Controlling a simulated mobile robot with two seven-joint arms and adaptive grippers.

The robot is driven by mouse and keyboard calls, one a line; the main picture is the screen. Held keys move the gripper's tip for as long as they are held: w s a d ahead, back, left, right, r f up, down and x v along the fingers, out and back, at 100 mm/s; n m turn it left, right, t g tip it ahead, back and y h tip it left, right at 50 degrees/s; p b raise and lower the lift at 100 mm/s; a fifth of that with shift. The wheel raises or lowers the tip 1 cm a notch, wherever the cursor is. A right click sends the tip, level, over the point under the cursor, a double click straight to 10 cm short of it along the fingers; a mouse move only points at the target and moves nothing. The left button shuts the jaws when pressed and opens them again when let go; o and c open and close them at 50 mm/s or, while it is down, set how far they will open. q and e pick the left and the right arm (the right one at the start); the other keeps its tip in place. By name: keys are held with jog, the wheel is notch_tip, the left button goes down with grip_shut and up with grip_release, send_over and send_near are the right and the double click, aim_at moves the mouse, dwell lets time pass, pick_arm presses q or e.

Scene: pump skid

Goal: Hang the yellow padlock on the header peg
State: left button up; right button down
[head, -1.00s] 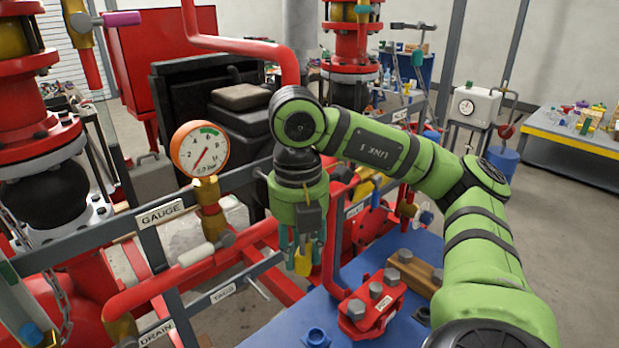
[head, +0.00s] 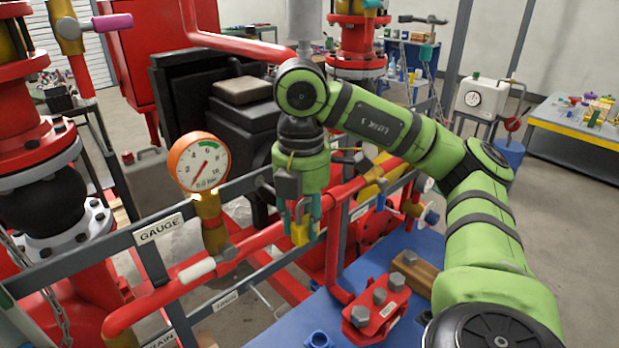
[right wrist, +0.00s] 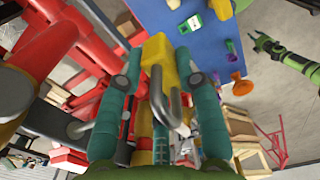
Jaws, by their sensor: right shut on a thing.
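The yellow padlock (head: 300,232) is held between the teal fingers of my right gripper (head: 303,228), which is shut on it. In the right wrist view the padlock's yellow body (right wrist: 158,50) and grey U-shaped shackle (right wrist: 176,118) lie between the two teal fingers. In the head view the gripper points down, right of the pressure gauge (head: 200,163) and above the blue skid deck. Fingers hide part of the padlock. I cannot tell which part is the header peg. My left gripper does not show in the head view.
A grey rail with a GAUGE label (head: 158,228) and red pipes (head: 240,250) run close left of and below the gripper. A red bolted block (head: 375,305) and a wooden block (head: 415,270) sit on the blue deck (head: 275,335).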

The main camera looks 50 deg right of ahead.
jog(key=w, duration=0.6)
jog(key=shift+d+f, duration=0.2)
jog(key=shift+f, duration=0.2)
jog(key=shift+f, duration=0.15)
dwell(0.8)
jog(key=c, duration=0.9)
grip_release()
jog(key=shift+c, duration=0.2)
jog(key=shift+o, duration=0.8)
jog(key=shift+w+f, duration=0.1)
jog(key=shift+w, duration=0.15)
jog(key=shift+w+d, duration=0.1)
jog(key=shift+w, duration=0.05)
